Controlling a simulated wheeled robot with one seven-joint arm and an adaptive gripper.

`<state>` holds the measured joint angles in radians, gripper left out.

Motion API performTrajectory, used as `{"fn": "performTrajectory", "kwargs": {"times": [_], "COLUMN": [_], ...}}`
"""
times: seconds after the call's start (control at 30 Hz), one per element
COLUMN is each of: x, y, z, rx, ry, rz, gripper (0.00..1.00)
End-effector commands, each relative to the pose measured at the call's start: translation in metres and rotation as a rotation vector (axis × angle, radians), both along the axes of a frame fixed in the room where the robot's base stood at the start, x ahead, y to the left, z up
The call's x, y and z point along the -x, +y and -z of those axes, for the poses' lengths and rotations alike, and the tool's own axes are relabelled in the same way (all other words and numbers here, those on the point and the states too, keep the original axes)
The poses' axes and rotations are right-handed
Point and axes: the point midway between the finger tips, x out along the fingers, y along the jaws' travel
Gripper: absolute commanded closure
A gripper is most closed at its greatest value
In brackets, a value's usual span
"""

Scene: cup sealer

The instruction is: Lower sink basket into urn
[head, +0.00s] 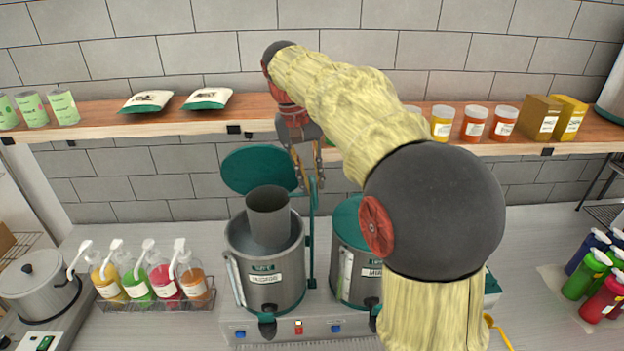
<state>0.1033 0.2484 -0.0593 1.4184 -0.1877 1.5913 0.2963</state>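The sink basket (268,218) is a plain dark grey cylinder in the head view. It stands roughly upright in the mouth of the left urn (268,292), with its upper part above the urn's rim. Its lower end is hidden inside the urn. The urn is steel with a white label, and its round green lid (255,168) is raised behind it. My gripper (314,189) points down, up and to the right of the basket's rim. Its fingers show a gap with nothing visible between them, and they look apart from the basket.
A second urn (350,275) stands to the right, partly hidden by my arm. A green post (312,240) rises between the urns. Syrup pump bottles (150,275) stand in a rack at left. A wooden shelf (200,119) crosses behind.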

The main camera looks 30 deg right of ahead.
Motion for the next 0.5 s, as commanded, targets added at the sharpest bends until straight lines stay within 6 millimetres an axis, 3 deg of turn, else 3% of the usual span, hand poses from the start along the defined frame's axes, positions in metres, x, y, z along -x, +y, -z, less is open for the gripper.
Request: {"fn": "performTrajectory", "kwargs": {"times": [0.23, 0.5], "x": [0.0000, 0.0000], "y": [0.0001, 0.0001], "z": [-0.0001, -0.0001], "rx": [0.000, 0.000], "ry": [0.000, 0.000], "rz": [0.000, 0.000], "gripper": [0.99, 1.00]}}
